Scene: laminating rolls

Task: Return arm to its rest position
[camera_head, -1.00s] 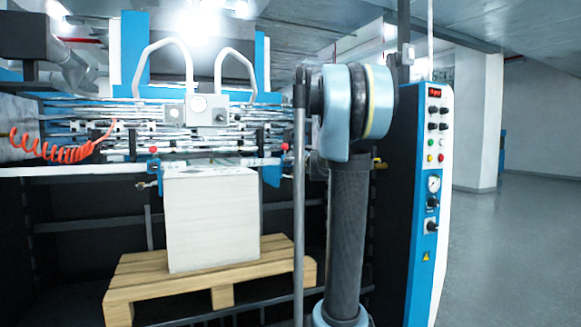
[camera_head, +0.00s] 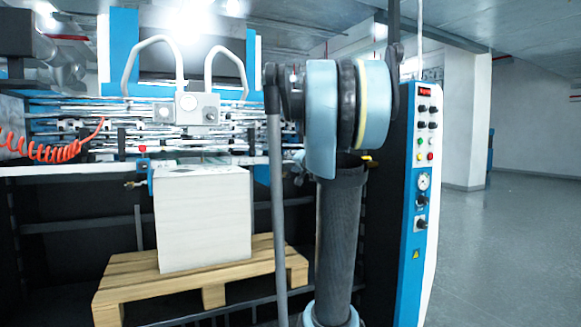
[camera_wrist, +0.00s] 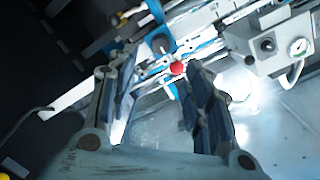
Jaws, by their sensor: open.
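My arm (camera_head: 340,215) stands upright in the head view, in front of the machine and right of the white stack, with its pale blue joints at the top. My gripper (camera_wrist: 161,78) shows in the wrist view with its two fingers apart and nothing between them. It is open and empty. A red knob (camera_wrist: 177,68) of the machine appears beyond the gap between the fingers. The gripper itself cannot be made out clearly in the head view.
A white stack (camera_head: 203,222) sits on a wooden pallet (camera_head: 140,292) under the machine's rollers. A blue and white control panel (camera_head: 413,200) stands close right of my arm. An orange coiled hose (camera_head: 45,150) hangs at left. Open floor (camera_head: 505,255) lies at far right.

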